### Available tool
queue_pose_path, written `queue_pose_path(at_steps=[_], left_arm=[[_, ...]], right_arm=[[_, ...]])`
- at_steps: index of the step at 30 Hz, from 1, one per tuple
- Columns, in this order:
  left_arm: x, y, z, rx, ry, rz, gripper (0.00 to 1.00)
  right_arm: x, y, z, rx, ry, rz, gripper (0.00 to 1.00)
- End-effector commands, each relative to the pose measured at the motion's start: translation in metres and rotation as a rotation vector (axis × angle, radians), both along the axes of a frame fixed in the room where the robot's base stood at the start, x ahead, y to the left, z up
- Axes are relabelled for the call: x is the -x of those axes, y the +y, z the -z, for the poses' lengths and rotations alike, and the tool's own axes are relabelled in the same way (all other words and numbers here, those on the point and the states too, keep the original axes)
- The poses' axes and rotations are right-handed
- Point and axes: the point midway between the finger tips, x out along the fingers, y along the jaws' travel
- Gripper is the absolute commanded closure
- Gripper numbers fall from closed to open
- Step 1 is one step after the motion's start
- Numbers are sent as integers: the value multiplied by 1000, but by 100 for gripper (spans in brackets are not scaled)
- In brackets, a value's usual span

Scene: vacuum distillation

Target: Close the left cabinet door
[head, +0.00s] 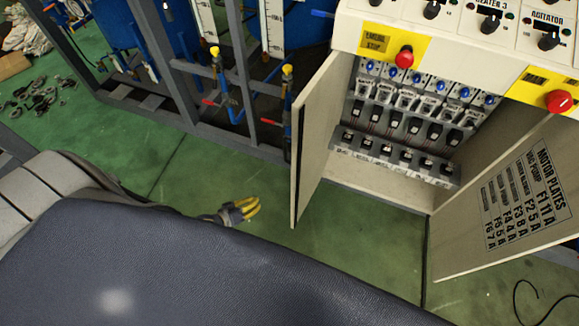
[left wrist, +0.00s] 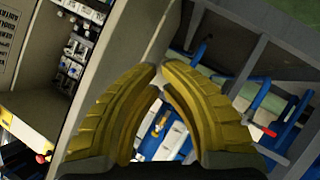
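The cabinet (head: 395,187) stands at the right of the head view, with switches inside. Its left door (head: 318,140) is swung open toward me, its free edge at the left. My left gripper (head: 257,206) has yellow fingers and is to the left of this door, apart from it, above the green floor. In the left wrist view the fingertips (left wrist: 159,70) come together with nothing between them. The left door (left wrist: 128,45) shows behind the left finger, with the cabinet's switches (left wrist: 78,48) beyond it. My right gripper is not in view.
The right cabinet door (head: 510,195), with a motor plates label, also hangs open. A metal frame (head: 245,75) with blue vessels and valves stands left of the cabinet. Red emergency stop buttons (head: 404,57) sit above the opening. Green floor (head: 200,170) is clear around the gripper.

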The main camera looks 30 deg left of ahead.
Motion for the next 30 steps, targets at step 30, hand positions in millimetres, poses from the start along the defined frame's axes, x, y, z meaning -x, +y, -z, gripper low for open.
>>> queue_pose_path(at_steps=[30], left_arm=[[-105, -41, -135, 996, -134, -258, 100]], right_arm=[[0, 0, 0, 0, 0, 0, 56]])
